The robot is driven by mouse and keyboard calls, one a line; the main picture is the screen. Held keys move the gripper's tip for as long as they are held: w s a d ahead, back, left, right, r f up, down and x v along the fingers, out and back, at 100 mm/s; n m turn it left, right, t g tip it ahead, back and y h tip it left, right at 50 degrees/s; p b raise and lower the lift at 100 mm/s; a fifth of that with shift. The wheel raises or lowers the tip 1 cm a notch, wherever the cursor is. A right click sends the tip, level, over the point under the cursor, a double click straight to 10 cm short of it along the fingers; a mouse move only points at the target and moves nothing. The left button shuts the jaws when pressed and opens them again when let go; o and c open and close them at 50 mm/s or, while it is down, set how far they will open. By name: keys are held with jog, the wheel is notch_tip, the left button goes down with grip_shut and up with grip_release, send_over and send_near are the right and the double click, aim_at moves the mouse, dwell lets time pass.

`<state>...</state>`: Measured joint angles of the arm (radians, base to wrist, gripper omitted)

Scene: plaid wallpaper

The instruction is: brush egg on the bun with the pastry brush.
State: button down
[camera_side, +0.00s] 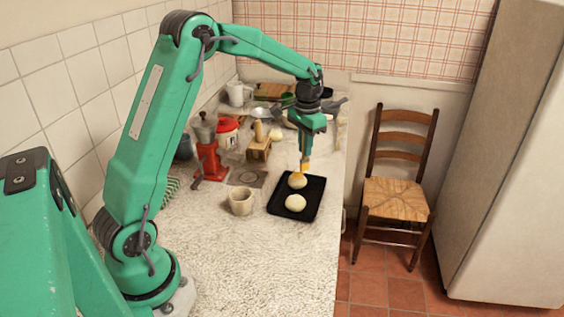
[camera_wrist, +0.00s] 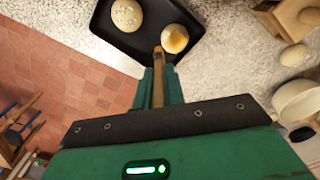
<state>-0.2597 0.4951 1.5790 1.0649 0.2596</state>
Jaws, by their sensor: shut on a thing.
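A black baking tray (camera_side: 275,208) lies on the counter with two pale round buns on it. The far bun (camera_side: 298,181) has yellow egg on its top; it also shows in the wrist view (camera_wrist: 176,40). The near bun (camera_side: 295,203) looks pale in the side view and speckled in the wrist view (camera_wrist: 127,14). My gripper (camera_side: 304,150) is shut on the pastry brush (camera_side: 304,168), which points down. In the wrist view the brush's wooden handle (camera_wrist: 158,90) runs between the fingers. Its tip is at the far bun; I cannot tell if it touches.
A beige mug (camera_side: 241,201) stands left of the tray. A red grinder-like thing (camera_side: 209,160), a wooden block (camera_side: 258,148) and other kitchenware crowd the counter behind. The near counter is clear. A chair (camera_side: 396,190) stands right of the counter edge.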

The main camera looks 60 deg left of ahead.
jog(key=shift+r, duration=1.6)
